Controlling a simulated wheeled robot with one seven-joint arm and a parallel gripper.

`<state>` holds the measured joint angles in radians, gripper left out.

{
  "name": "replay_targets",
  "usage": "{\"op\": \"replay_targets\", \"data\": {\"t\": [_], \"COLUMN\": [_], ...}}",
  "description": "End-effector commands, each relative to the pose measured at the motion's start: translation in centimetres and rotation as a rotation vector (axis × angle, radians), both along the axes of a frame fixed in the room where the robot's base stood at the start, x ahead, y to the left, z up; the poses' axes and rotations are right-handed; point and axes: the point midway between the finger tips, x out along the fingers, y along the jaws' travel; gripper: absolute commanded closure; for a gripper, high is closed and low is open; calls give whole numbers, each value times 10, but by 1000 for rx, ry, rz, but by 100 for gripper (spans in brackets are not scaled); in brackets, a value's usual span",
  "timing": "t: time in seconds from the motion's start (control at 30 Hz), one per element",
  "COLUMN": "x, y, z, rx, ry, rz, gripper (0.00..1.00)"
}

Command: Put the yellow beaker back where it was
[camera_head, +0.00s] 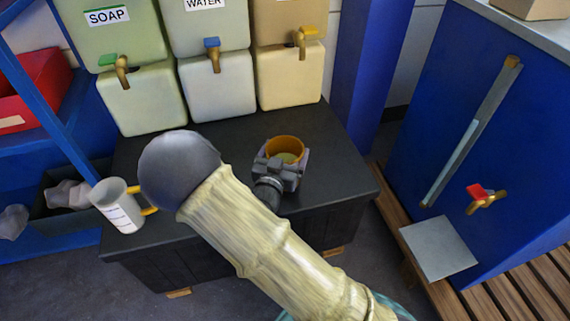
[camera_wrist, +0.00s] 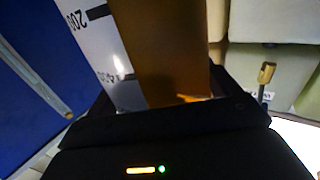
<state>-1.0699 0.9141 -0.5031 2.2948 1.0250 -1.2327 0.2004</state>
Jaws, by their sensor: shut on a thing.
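The yellow beaker (camera_head: 285,149) shows its orange-yellow round rim between the jaws of my gripper (camera_head: 281,170), over the right part of the black table. It looks upright in the head view. My gripper is shut on it. In the wrist view, a brownish-yellow part (camera_wrist: 165,50) and a white surface with a "200" scale mark (camera_wrist: 88,40) rise from the jaws (camera_wrist: 165,112). Its base is hidden, so I cannot tell whether it touches the table. A grey-white beaker (camera_head: 121,208) with a yellow handle stands at the table's left edge.
Green SOAP (camera_head: 118,40), white WATER (camera_head: 205,30) and beige (camera_head: 290,25) dispensers with taps stand behind the black table (camera_head: 345,160). A blue cabinet (camera_head: 480,130) with a red-handled tap (camera_head: 482,196) is at right. A blue shelf (camera_head: 40,90) is at left.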

Motion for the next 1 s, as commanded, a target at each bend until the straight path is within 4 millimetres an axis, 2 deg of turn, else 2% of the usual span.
{"op": "replay_targets", "data": {"t": [0.17,0.4,0.5,0.9,0.93,1.0], "x": [0,0,0,0,-1,-1], "y": [1,1,1,1,1,1], "z": [0,-30,-37,-39,-41,-40], "rx": [0,-3,-2,0,0,0], "ry": [-3,-1,-3,-3,1,0], "rz": [1,3,3,2,3,3], "gripper": [62,62,62,62,10,0]}}
